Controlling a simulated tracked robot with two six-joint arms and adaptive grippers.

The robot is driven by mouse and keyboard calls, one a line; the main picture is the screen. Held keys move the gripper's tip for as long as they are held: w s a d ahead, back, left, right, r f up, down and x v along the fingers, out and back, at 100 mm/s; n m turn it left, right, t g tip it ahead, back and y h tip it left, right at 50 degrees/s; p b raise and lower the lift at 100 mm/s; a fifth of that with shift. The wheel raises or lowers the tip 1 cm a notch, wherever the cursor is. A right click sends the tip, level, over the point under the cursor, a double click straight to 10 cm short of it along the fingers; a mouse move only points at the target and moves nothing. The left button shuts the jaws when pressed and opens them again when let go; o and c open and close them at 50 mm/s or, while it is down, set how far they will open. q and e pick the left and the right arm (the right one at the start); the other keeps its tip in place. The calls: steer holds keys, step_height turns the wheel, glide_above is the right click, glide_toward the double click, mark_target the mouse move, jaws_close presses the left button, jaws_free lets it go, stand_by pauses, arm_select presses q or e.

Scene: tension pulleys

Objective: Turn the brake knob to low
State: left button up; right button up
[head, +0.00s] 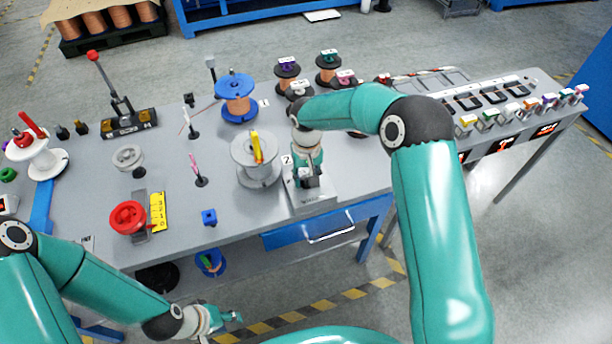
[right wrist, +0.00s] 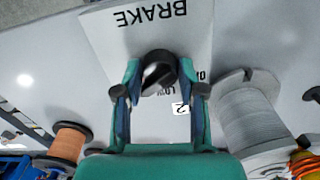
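The brake unit (head: 313,196) is a grey box at the table's front edge, right of the grey spool. In the right wrist view its pale panel (right wrist: 112,47) reads BRAKE upside down, with LOW printed below the dark round knob (right wrist: 159,73). My right gripper (head: 308,180) is over the unit. In the right wrist view its two fingers (right wrist: 160,80) stand on either side of the knob, very close to it; whether they touch it is unclear. My left gripper (head: 226,321) is low in front of the table, away from the unit; its opening is too small to judge.
A grey spool (head: 255,172) with a yellow piece stands just left of the brake unit. A blue spool (head: 236,108) is behind it. A red handwheel (head: 129,217) with a yellow scale (head: 158,211) is at the left. A blue drawer (head: 290,238) lies below the front edge.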

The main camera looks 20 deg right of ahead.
steer(key=c, duration=0.5)
steer(key=shift+c, duration=0.2)
steer(key=shift+n+b, duration=0.3)
steer(key=shift+n, duration=0.2)
steer(key=shift+n+b, duration=0.45)
steer(key=shift+n, duration=0.45)
steer(key=n+b, duration=0.1)
steer(key=n, duration=0.1)
steer(key=shift+n, duration=0.3)
steer(key=n, duration=0.3)
steer(key=shift+n, duration=0.3)
steer(key=shift+n+b, duration=0.3)
steer(key=shift+n, duration=1)
steer(key=shift+w, duration=0.1)
